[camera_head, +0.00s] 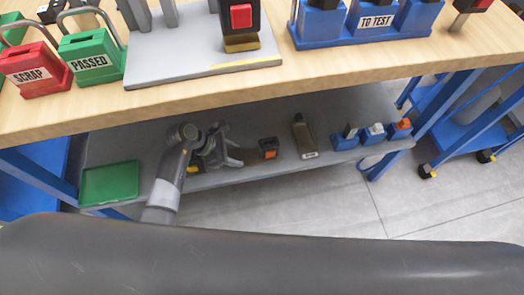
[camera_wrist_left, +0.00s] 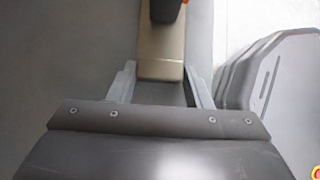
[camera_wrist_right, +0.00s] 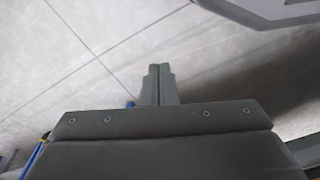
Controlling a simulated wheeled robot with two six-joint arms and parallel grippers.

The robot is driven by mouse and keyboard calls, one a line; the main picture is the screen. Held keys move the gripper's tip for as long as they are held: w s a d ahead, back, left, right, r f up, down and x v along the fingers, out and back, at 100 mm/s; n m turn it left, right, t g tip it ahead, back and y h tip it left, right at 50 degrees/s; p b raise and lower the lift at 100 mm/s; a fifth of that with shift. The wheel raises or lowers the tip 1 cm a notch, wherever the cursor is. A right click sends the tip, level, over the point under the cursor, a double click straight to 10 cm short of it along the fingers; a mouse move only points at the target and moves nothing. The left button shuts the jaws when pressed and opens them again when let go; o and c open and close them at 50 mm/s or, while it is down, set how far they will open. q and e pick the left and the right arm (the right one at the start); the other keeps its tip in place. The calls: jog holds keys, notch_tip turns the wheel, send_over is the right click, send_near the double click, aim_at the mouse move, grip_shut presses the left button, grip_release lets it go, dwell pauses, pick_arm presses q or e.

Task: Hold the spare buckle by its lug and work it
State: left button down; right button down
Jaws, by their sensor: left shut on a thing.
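The spare buckle (camera_head: 268,148) is a small dark block with an orange button, low over the grey shelf under the bench. My left gripper (camera_head: 238,152) reaches it from the left. In the left wrist view the fingers (camera_wrist_left: 160,88) are shut on the tan lug (camera_wrist_left: 160,72), one on each side; the buckle's dark body with a bit of orange (camera_wrist_left: 168,10) is cut off at the top edge. I cannot tell whether the buckle touches the shelf. My right gripper (camera_wrist_right: 158,86) has its fingers together, empty, over the floor; the head view does not show it.
On the lower shelf (camera_head: 240,180) lie a green tray (camera_head: 110,183), a brown upright piece (camera_head: 303,138) and blue holders (camera_head: 372,137). On the bench above are a SCRAP box (camera_head: 35,80), a PASSED box (camera_head: 92,62), a grey plate (camera_head: 160,70) and a TO TEST rack (camera_head: 365,30).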

aim_at(270, 154)
dwell(0.5)
jog(key=w+a+r+m+t+y, duration=0.3)
jog(key=w+a, duration=0.5)
jog(key=a, duration=0.3)
jog(key=w+a+r+m+t+y, duration=0.3)
jog(key=w+a+m+y, duration=0.3)
jog(key=a, duration=0.5)
jog(key=shift+w+a+r+y, duration=0.35)
jog(key=shift+w+a+y, duration=0.05)
jog(key=shift+w+y, duration=0.5)
jog(key=shift+w, duration=0.1)
jog(key=shift+w+a, duration=0.4)
jog(key=shift+w, duration=1)
jog(key=shift+w+a, duration=0.4)
jog(key=shift+w, duration=0.95)
jog(key=shift+w+a, duration=0.4)
jog(key=shift+w, duration=1)
jog(key=shift+w+a, duration=0.1)
jog(key=shift+w, duration=0.3)
